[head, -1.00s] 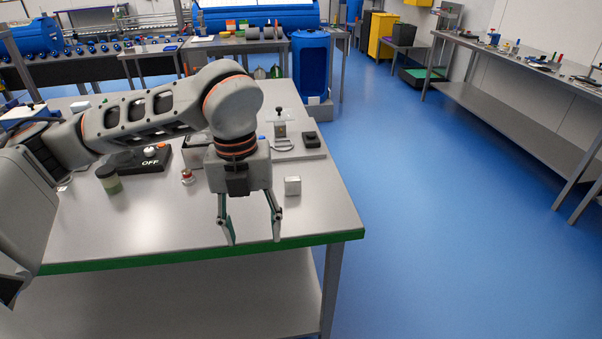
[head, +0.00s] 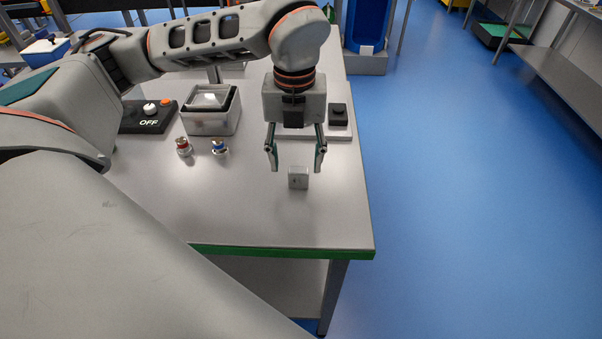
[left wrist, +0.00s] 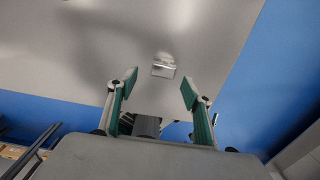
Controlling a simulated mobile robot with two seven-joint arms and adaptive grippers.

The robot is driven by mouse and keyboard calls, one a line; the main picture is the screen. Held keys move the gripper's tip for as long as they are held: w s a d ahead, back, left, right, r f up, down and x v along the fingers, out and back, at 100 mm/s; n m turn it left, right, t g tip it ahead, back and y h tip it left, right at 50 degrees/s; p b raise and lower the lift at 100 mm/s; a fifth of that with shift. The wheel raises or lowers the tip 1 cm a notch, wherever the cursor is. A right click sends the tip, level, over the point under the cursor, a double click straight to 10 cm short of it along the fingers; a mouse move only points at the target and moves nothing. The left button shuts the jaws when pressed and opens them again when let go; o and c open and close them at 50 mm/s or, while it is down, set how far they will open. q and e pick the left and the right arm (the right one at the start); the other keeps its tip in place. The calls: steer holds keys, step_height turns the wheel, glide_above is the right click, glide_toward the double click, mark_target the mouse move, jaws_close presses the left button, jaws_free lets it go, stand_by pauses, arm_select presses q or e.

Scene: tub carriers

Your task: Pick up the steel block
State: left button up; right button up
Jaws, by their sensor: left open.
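The steel block (head: 298,178) is a small grey cube standing on the metal table, near its right end. It also shows in the left wrist view (left wrist: 163,68), a little beyond the fingertips and roughly between them. My left gripper (head: 295,165) points down above the table close to the block, open and empty. In the left wrist view its two green-padded fingers (left wrist: 158,82) are spread apart. The block appears apart from both fingers. My right gripper is not in view.
The table (head: 240,215) has a green front edge. Two small fittings (head: 184,147) (head: 219,147), a grey tub (head: 212,113) and a black OFF switch box (head: 148,117) stand left of the gripper. A plate with a black block (head: 339,115) lies behind. Blue floor is free at right.

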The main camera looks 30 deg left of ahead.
mark_target(299, 170)
arm_select(q)
steer(key=f, duration=0.5)
steer(key=shift+w+f, duration=0.15)
steer(key=shift+w, duration=0.2)
steer(key=c, duration=1.3)
